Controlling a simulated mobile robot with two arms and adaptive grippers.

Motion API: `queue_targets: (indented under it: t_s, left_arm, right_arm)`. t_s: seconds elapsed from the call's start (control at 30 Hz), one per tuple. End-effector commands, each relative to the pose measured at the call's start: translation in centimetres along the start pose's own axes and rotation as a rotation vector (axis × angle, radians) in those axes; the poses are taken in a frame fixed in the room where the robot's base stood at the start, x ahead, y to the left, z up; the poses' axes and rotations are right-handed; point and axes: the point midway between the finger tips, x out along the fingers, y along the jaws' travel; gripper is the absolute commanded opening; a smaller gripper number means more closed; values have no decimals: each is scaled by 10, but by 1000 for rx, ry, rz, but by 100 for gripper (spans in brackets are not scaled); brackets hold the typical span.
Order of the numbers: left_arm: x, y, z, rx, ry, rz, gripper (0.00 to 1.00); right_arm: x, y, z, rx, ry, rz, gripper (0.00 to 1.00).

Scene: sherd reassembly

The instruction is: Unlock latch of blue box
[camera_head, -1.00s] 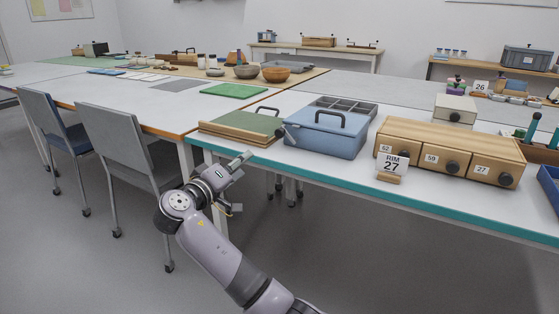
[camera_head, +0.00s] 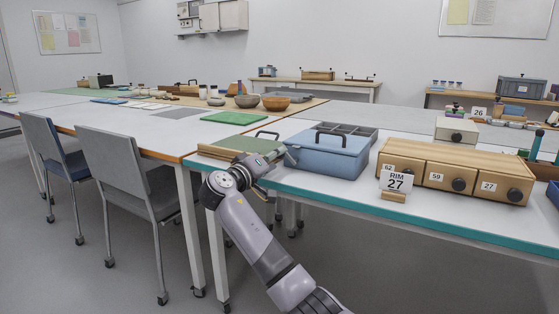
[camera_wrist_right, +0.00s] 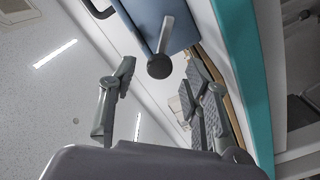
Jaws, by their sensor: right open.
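The blue box (camera_head: 328,155) with a dark handle on its lid stands shut near the table's front edge. In the right wrist view its blue side (camera_wrist_right: 178,22) is at the top, with a grey latch lever ending in a dark round knob (camera_wrist_right: 159,66). My right gripper (camera_head: 279,159) is at the left end of the box. In the right wrist view my right gripper (camera_wrist_right: 160,70) is open, and the knob appears between its two fingers, not clasped. In the head view the latch is too small to make out clearly. My left gripper is out of view.
A green-topped board with a handle (camera_head: 240,146) lies left of the box. A grey divided tray (camera_head: 350,132) is behind it. Chairs (camera_head: 130,170) stand at left.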

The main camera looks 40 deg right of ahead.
Motion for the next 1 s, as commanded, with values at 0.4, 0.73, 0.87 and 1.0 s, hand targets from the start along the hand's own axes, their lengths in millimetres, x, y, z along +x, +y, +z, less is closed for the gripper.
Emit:
queue_targets:
  t_s: [0.4, 0.73, 0.87, 1.0]
  left_arm:
    - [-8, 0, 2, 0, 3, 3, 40]
    - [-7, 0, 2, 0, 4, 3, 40]
    - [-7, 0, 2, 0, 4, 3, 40]
    - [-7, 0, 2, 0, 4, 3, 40]
  right_arm:
    - [37, 0, 0, 1, 0, -1, 44]
    - [37, 0, 0, 0, 0, -1, 36]
    - [37, 0, 0, 0, 0, -1, 27]
    - [37, 0, 0, 0, 0, -1, 18]
